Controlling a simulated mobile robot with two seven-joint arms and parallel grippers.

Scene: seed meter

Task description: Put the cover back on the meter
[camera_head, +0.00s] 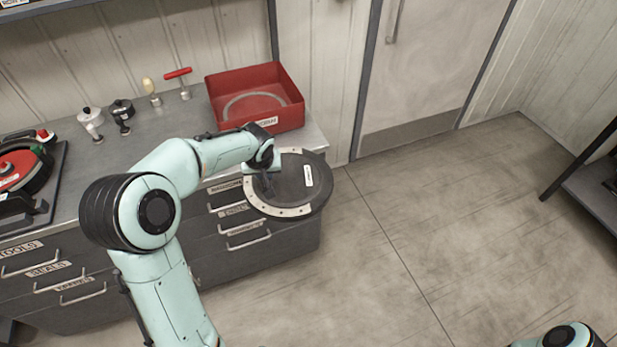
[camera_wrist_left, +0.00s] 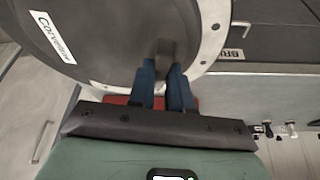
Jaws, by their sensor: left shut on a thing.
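The cover (camera_head: 318,207) is a large dark disc with a pale, hole-dotted rim band and a white label. My left gripper (camera_head: 266,182) is shut on it near its left side, at a dark knob or grip that my fingers partly hide. The cover hangs in the air by the counter's front right corner, in front of the drawers. In the left wrist view the cover (camera_wrist_left: 105,40) fills the upper part, with the blue fingers (camera_wrist_left: 166,78) closed on it. The meter (camera_head: 20,172), red and black, stands at the counter's far left, cut off by the picture edge.
A red bin (camera_head: 224,93) with a pale ring-shaped thing inside stands at the counter's back right. A red T-handle tool (camera_head: 179,74), a wooden-knobbed tool (camera_head: 150,86) and two small knobbed parts (camera_head: 90,118) stand along the back.

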